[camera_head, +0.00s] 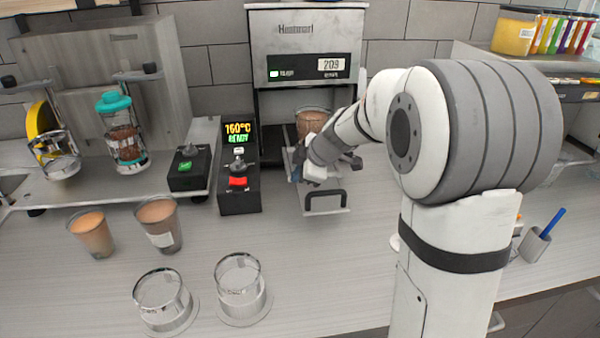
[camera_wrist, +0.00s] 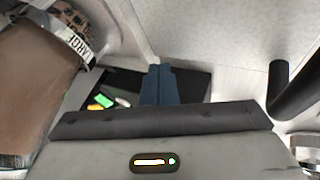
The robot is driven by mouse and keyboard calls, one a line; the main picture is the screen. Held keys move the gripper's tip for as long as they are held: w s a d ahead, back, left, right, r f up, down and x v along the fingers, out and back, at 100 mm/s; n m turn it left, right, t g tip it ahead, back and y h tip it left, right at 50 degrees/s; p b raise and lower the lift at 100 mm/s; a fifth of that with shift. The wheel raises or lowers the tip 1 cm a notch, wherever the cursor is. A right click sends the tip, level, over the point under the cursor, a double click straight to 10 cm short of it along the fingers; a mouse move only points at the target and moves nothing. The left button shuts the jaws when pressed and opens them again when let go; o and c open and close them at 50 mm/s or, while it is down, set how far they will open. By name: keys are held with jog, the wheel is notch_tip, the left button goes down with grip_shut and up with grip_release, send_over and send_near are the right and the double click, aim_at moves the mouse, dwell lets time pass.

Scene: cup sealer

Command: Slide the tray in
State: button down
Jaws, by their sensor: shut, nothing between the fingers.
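The cup sealer (camera_head: 300,40) is a steel machine against the tiled wall, with a lit display. Its metal tray (camera_head: 337,183) sticks out at the front, with a black bar handle (camera_head: 326,193) on its near edge. A filled brown cup (camera_head: 312,122) is at the tray's back, under the sealer head and partly behind my arm. My gripper (camera_head: 296,172) is at the tray's left side, its blue fingers shut and empty. In the wrist view, the fingers (camera_wrist: 160,85) point toward the tray's pale surface (camera_wrist: 215,30), with the cup (camera_wrist: 40,95) left and the handle (camera_wrist: 292,88) right. I cannot tell whether they touch the tray.
A control box (camera_head: 239,170) reading 160°C READY stands just left of the tray. Two filled cups (camera_head: 92,233) (camera_head: 160,225) and two clear empty cups (camera_head: 163,298) (camera_head: 241,285) stand at the front left. A pen holder (camera_head: 534,244) is at right.

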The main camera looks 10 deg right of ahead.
jog(key=shift+w, duration=0.1)
jog(key=w+b, duration=0.2)
jog(key=w, duration=1.5)
jog(key=shift+w, duration=0.25)
jog(key=shift+r, duration=0.1)
jog(key=v, duration=0.9)
jog(key=shift+d, duration=0.1)
jog(key=shift+s+d+r+p, duration=0.1)
jog(key=shift+s+r+p, duration=0.2)
jog(key=s+f+m+g+h, duration=0.1)
jog(key=s+f+m, duration=0.2)
jog(key=s, duration=1.1)
jog(key=s+d+f+m+g+h, duration=0.1)
jog(key=s+f+m+h, duration=0.1)
jog(key=s+m, duration=0.6)
jog(key=s+f+m+g+h, duration=0.1)
jog(key=s+f+m, duration=0.3)
jog(key=s, duration=1.8)
jog(key=shift+s+d+f+m+h, duration=0.15)
jog(key=shift+d+f+m+h, duration=0.2)
jog(key=shift+m, duration=0.55)
